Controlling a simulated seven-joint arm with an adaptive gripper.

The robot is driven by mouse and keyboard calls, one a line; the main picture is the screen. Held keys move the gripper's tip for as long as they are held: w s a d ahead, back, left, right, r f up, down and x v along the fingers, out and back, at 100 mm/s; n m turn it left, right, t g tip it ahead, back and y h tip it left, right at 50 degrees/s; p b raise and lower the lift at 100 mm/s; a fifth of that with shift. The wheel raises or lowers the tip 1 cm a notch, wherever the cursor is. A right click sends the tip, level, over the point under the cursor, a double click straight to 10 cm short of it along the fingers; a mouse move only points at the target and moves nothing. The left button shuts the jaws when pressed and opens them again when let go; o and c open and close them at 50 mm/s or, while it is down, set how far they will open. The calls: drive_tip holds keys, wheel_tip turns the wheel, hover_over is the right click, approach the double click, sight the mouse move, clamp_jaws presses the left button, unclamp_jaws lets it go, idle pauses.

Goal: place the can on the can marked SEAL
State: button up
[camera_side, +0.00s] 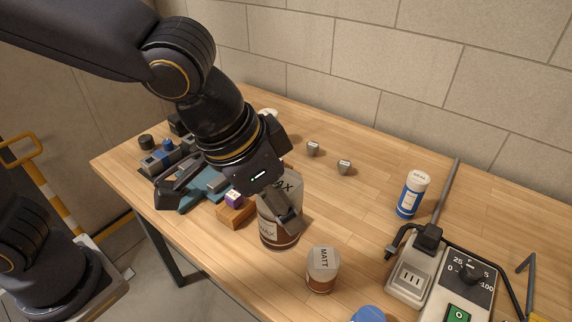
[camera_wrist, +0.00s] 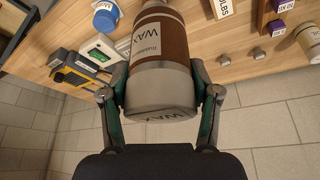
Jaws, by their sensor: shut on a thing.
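My gripper (camera_side: 283,212) is shut on a brown can with a grey lid marked WAX (camera_side: 278,233). In the wrist view, the WAX can (camera_wrist: 160,48) sits upright between my gripper's fingers (camera_wrist: 160,98). I cannot tell whether its base touches the bench. A blue can with a white lid (camera_side: 410,197) stands to the right, towards the wall; its small lid lettering looks like SEAL but is hard to read. It is apart from my gripper.
A brown can marked MATT (camera_side: 322,270) stands close to the right of the held can. A blue lid (camera_side: 368,314) shows at the lower edge. A power unit (camera_side: 450,280) with cables is at right. Two small grey blocks (camera_side: 344,167) lie near the wall.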

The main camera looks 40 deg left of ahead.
drive_tip(key=shift+w+d+f, duration=0.8)
drive_tip(key=shift+w+f, duration=0.35)
drive_tip(key=shift+f, duration=0.6)
drive_tip(key=shift+w+d+f, duration=0.75)
drive_tip(key=shift+w+f, duration=0.4)
drive_tip(key=shift+f, duration=0.55)
drive_tip(key=shift+w+d+f, duration=0.8)
drive_tip(key=shift+w+f, duration=0.35)
drive_tip(key=shift+f, duration=0.6)
drive_tip(key=shift+f, duration=0.15)
drive_tip(key=o, duration=1.4)
